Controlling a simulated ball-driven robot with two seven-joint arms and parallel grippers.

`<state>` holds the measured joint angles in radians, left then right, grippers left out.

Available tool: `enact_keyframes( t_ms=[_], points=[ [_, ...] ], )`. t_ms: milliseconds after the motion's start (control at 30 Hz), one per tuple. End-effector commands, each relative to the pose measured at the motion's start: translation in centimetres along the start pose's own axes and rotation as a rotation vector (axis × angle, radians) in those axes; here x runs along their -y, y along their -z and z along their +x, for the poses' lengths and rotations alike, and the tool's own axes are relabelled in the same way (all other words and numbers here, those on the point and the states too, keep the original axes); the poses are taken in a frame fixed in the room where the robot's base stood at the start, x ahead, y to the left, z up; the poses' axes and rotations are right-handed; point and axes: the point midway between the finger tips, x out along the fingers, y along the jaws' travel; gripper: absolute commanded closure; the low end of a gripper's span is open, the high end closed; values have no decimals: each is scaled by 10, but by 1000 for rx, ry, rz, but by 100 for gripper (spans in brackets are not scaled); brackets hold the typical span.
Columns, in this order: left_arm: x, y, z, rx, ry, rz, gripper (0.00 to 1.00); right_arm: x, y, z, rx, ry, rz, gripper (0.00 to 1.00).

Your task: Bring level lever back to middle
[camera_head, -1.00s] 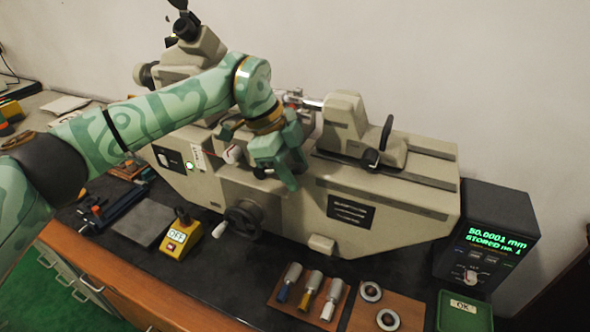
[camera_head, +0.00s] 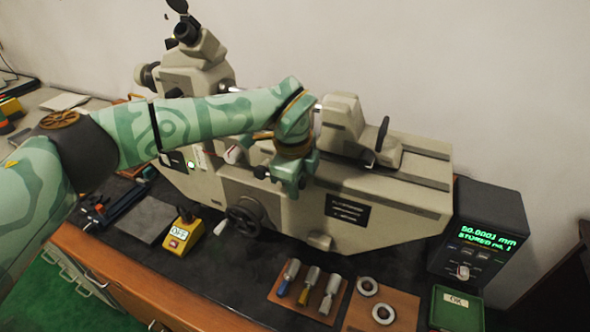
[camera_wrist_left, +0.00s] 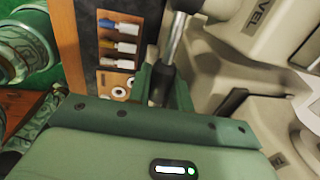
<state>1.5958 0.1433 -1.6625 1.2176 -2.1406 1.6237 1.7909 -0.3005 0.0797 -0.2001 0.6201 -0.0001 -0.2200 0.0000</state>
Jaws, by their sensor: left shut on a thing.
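The measuring machine (camera_head: 400,202) stands on the dark bench top. My left gripper (camera_head: 290,185) is at the front of its body, right of the handwheel (camera_head: 244,215). In the left wrist view, a lever (camera_wrist_left: 174,45) with a metal shaft and a black grip runs down between my fingers, which are shut on it (camera_wrist_left: 163,82). Beside it, a label on the machine (camera_wrist_left: 258,15) reads in part "VEL". In the head view my gripper and wrist hide the lever, so its angle is hard to judge there. My right gripper is not in view.
A yellow OFF box (camera_head: 183,236) stands on the bench at left. In front lie a wooden rack of several gauges (camera_head: 308,288), a board with two rings (camera_head: 400,307) and a green OK tray (camera_head: 455,308). A display unit (camera_head: 488,235) reads 50.0001 mm, stored no. 1.

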Motion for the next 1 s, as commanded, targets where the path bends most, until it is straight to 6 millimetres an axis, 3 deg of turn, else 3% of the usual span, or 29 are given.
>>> enact_keyframes(
  t_ms=[267, 300, 367, 1000],
  points=[
    [0, 0, 1, 13, 3, 1, 100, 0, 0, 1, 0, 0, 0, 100],
    [0, 0, 1, 13, 3, 1, 74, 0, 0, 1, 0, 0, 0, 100],
    [0, 0, 1, 12, 3, 1, 58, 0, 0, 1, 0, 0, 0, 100],
    [1, -1, -1, -16, 3, -4, 58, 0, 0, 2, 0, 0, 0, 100]
  ],
)
